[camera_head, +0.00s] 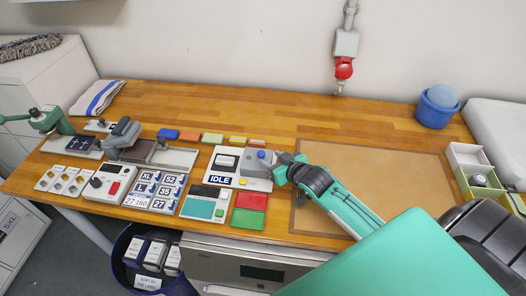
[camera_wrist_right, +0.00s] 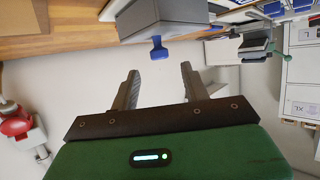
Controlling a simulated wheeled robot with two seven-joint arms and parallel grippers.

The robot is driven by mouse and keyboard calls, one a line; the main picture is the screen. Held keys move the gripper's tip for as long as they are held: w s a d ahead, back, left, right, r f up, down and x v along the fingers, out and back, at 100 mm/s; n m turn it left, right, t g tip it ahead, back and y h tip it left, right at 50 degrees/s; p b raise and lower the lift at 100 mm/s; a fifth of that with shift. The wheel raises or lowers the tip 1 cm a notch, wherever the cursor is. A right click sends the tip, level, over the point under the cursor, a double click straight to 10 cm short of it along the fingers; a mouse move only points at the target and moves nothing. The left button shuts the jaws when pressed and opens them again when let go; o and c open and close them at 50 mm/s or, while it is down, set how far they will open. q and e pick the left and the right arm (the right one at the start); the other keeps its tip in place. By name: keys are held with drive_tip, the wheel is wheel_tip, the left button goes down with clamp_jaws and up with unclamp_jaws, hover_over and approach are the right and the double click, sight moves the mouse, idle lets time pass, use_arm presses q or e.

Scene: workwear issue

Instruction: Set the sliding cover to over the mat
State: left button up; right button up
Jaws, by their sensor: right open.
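A grey block with a blue knob (camera_head: 260,155), which looks like the sliding cover, sits at the right of the white unit labelled IDLE (camera_head: 221,180). The blue knob also shows in the right wrist view (camera_wrist_right: 159,48), ahead of the fingers and roughly between them. My right gripper (camera_head: 283,163) is just right of the block; in the wrist view it is open and empty (camera_wrist_right: 158,86). A small framed white pad (camera_head: 227,161) lies left of the block; I cannot tell whether it is the mat. A large brown mat (camera_head: 400,190) lies to the right. My left gripper is not in view.
Panels with buttons and labels (camera_head: 156,190) fill the left of the wooden table. A teal press-like tool (camera_head: 51,121) stands far left. Red and green pads (camera_head: 249,210) lie in front of the unit. A blue tub (camera_head: 436,112) stands back right.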

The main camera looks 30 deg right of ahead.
sight(262, 154)
drive_tip(key=x, duration=0.2)
drive_tip(key=shift+w+p, duration=0.3)
drive_tip(key=shift+w, duration=0.05)
drive_tip(key=shift+x, duration=1.25)
drive_tip(key=shift+f, duration=0.1)
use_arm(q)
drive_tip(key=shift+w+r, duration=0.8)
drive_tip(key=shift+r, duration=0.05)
use_arm(e)
clamp_jaws()
